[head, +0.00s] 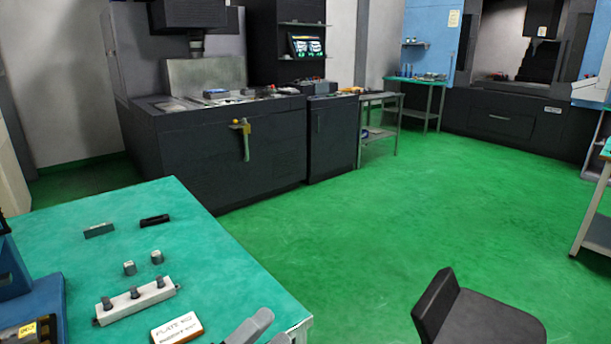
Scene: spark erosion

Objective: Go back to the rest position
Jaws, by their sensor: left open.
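My left gripper (272,326) shows at the bottom edge, with only its grey fingertips in the picture. It is open and looks empty, in front of the near right corner of the green-topped table (215,262). The rest of that arm is out of the picture. My right gripper is not in view.
On the table are a white bar with several dark pegs (135,300), two small metal blocks (143,262), a lettered plate (177,328) and a blue device (30,290). A black chair-like object (470,312) stands right. Dark machines (215,150) line the back; green floor (400,215) is open.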

